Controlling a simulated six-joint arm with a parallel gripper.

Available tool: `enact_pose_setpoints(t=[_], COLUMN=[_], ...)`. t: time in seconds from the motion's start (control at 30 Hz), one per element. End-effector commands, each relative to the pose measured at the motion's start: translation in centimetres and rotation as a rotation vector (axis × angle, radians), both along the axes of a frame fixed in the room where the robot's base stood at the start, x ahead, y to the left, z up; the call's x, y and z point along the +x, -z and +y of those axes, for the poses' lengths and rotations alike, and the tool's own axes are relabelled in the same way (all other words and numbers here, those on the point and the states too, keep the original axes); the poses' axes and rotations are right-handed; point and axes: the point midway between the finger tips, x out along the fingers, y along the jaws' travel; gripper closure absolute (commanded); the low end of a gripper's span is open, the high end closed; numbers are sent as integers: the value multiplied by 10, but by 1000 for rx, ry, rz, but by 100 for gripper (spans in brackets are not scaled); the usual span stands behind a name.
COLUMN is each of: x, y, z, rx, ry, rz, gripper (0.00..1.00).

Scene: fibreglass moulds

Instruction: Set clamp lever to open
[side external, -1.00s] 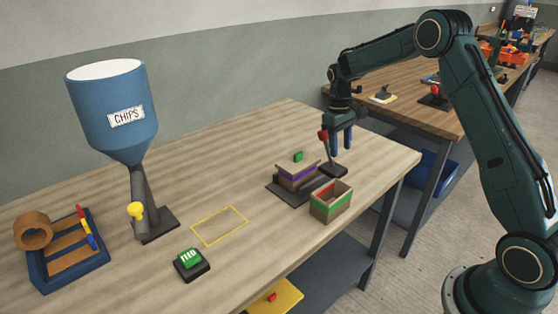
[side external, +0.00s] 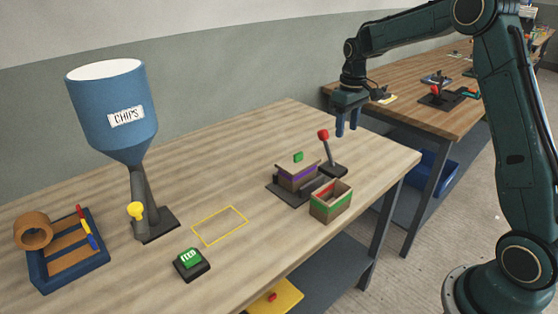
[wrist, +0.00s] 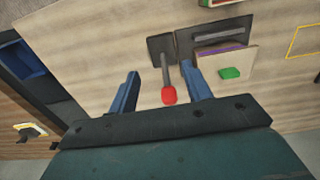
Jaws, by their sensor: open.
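The clamp lever (side external: 327,149) has a red knob on a dark shaft. It rises from a small dark base plate and leans to the left in the side view. In the wrist view the lever's red knob (wrist: 169,97) shows between my finger tips. My gripper (side external: 347,130) is open and empty, above and to the right of the knob in the side view, with no visible contact. The clamp (side external: 275,187) is a dark plate beside the lever.
An open tan box (side external: 330,209) with green and red bands stands in front of the lever. A blue chips hopper (side external: 110,105), a green button (side external: 190,260) and a tray (side external: 70,260) stand to the left. A yellow outline (side external: 220,226) marks bare table.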

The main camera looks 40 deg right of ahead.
Motion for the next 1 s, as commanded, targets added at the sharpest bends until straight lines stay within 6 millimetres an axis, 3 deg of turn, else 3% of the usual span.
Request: enact_pose_setpoints(t=[0.5,1.0], x=[0,-32], y=[-69,-103], z=[0,35], rx=[-2,-21], ry=[0,-2], rz=[-2,-66], gripper=[51,51])
